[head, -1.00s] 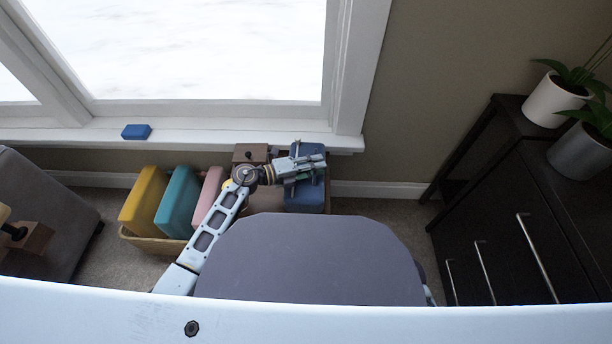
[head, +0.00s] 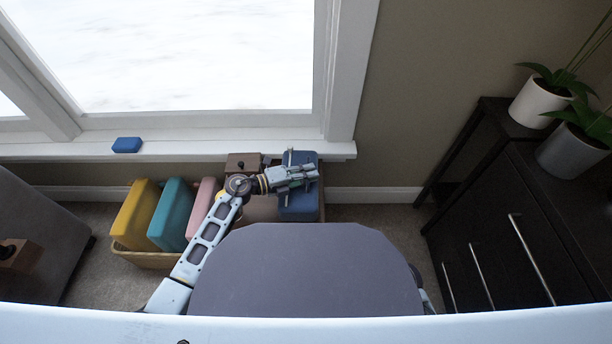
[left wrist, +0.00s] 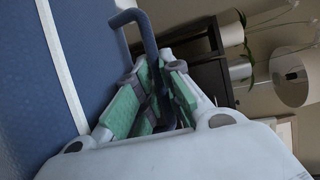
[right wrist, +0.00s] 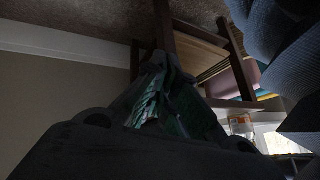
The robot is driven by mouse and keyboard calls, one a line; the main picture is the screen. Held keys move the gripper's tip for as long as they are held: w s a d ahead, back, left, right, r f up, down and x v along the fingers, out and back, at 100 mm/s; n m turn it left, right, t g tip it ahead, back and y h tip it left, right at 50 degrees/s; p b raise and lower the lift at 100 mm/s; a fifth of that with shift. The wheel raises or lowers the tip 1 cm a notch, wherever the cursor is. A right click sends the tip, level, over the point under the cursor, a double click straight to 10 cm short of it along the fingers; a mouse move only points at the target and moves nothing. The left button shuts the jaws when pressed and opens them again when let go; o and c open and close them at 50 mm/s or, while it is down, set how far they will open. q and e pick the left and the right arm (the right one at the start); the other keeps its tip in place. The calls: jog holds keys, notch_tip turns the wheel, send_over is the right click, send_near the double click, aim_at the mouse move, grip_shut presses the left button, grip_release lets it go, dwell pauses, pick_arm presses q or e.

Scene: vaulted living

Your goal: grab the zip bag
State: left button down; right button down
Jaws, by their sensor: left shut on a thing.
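The zip bag (head: 300,203) is blue with a pale zip strip. It stands at the right end of the row of things below the window, and its blue side and dark blue handle show large in the left wrist view (left wrist: 33,100). My left gripper (head: 312,170) is over the bag's top. In the left wrist view its green-padded fingers (left wrist: 152,95) are closed around the handle. My right gripper shows only in the right wrist view, with green-padded fingers (right wrist: 165,75) close together; it is dark there, and the gap is unclear.
A yellow basket (head: 135,258) with yellow, teal and pink upright items stands left of the bag. A brown box (head: 243,163) is beside it. A blue block (head: 127,145) lies on the windowsill. A dark cabinet (head: 510,215) with potted plants stands at right.

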pick_arm(q)
jog(key=shift+r, duration=0.15)
pick_arm(e)
jog(key=shift+r, duration=0.1)
